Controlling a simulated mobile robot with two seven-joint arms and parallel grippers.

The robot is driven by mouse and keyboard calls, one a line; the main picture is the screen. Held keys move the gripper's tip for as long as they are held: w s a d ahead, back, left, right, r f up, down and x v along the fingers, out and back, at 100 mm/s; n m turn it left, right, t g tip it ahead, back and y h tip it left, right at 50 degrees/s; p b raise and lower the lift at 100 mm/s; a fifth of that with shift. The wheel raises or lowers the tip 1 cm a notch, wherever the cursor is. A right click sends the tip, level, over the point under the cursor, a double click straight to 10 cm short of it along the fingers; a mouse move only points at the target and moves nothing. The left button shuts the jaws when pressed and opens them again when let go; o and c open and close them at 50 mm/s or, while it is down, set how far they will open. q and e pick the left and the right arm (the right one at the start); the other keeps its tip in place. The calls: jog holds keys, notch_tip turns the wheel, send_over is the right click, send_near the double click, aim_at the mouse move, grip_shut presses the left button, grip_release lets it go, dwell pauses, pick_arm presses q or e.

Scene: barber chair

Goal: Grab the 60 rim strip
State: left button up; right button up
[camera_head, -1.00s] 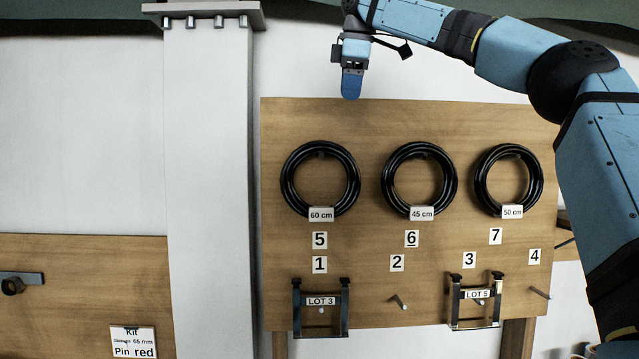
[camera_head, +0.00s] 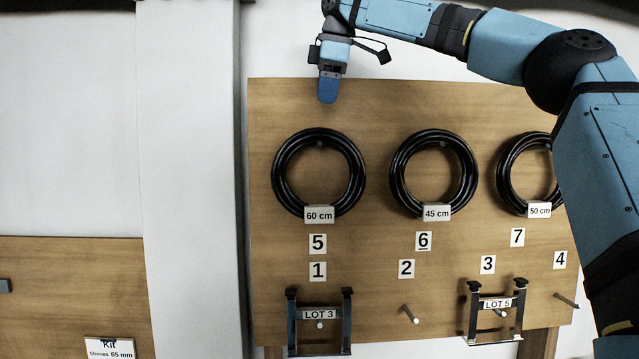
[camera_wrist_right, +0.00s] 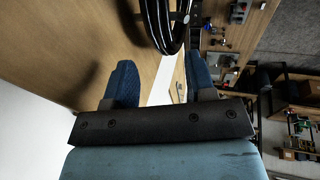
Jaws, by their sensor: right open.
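The 60 cm rim strip (camera_head: 281,181) is a coiled black ring hanging on a peg at the left of the wooden board, above label 5, with a white "60 cm" tag at its bottom. My right gripper (camera_head: 328,90) points down just above this coil, apart from it. In the right wrist view, my right gripper (camera_wrist_right: 160,88) has its two blue fingers spread with nothing between them. A black coil (camera_wrist_right: 163,22) shows ahead of the fingers there. My left gripper is not in view.
The 45 cm coil (camera_head: 398,181) and 50 cm coil (camera_head: 508,181) hang to the right. Below are frames marked LOT 3 (camera_head: 346,322) and LOT 5 (camera_head: 473,315) and bare pegs. A white pillar (camera_head: 190,180) stands left of the wooden board (camera_head: 290,105).

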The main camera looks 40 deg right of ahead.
jog(key=x, duration=0.7)
jog(key=shift+w+r+p, duration=0.1)
jog(key=shift+w+p, duration=0.05)
jog(key=shift+p, duration=0.15)
jog(key=shift+w+d+f, duration=0.1)
jog(key=shift+w+f, duration=0.1)
jog(key=shift+f, duration=0.2)
jog(key=shift+s+r, duration=0.1)
jog(key=shift+r, duration=0.05)
jog(key=c, duration=0.5)
grip_shut()
